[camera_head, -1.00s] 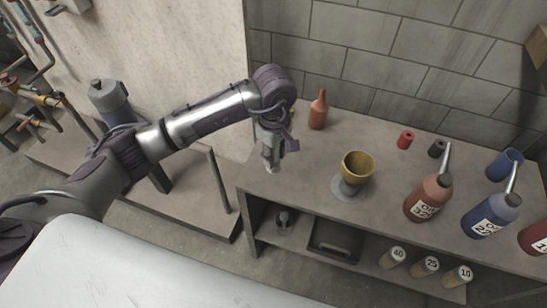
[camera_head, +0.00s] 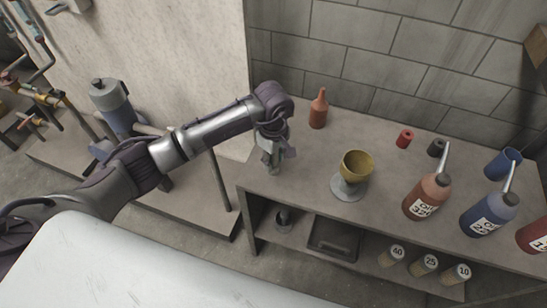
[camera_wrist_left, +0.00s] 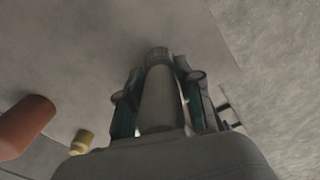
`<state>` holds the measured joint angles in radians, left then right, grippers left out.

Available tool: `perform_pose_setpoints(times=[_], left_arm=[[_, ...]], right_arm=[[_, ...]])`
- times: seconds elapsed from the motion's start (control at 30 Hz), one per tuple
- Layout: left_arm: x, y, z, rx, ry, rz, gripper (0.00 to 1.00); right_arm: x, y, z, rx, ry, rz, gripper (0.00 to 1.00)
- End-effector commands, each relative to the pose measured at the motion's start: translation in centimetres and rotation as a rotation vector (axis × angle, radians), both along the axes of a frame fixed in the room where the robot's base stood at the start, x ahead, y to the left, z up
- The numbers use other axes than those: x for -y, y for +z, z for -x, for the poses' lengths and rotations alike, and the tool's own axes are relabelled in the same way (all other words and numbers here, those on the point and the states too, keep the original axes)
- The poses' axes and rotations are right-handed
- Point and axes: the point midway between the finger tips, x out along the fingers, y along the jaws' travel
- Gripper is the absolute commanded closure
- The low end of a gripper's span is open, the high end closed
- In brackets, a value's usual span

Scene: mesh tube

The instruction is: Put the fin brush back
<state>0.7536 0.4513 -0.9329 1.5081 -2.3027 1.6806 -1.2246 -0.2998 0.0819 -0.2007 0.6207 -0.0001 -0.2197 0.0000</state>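My left gripper (camera_head: 271,163) points down over the left end of the workbench top (camera_head: 310,165). In the left wrist view, a grey cylinder (camera_wrist_left: 160,98) with a darker end sits lengthwise between its two teal fingers, which lie close on both sides. It looks like the fin brush, though I see no bristles. Whether its far end touches the bench, I cannot tell. A dark upright thing (camera_head: 284,216) stands on a round base on the lower shelf; what it is, I cannot tell. My right gripper is not in view.
An orange bottle (camera_head: 318,108) stands behind my gripper. A yellow cup (camera_head: 357,165) on a grey base is to its right, then oil bottles (camera_head: 428,196). A dark tray (camera_head: 334,236) and several small jars (camera_head: 424,264) are on the lower shelf. A tiled wall (camera_head: 390,60) rises behind.

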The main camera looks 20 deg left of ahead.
Motion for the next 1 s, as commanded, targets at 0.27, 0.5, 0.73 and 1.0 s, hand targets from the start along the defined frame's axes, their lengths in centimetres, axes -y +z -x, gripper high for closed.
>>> perform_pose_setpoints(times=[0.27,0.5,0.73,1.0], left_arm=[[0.0,0.0,0.0,0.000,0.000,0.000,0.43],[0.0,0.9,-0.1,0.003,0.000,0.001,0.43],[0.0,5.3,-0.2,0.007,-0.002,0.000,0.43],[0.0,10.5,-0.1,0.004,-0.001,-0.001,0.43]], right_arm=[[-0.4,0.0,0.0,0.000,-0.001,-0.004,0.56],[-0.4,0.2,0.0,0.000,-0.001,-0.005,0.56],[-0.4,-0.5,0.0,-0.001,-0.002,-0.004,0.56],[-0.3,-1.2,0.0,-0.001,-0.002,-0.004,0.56]])
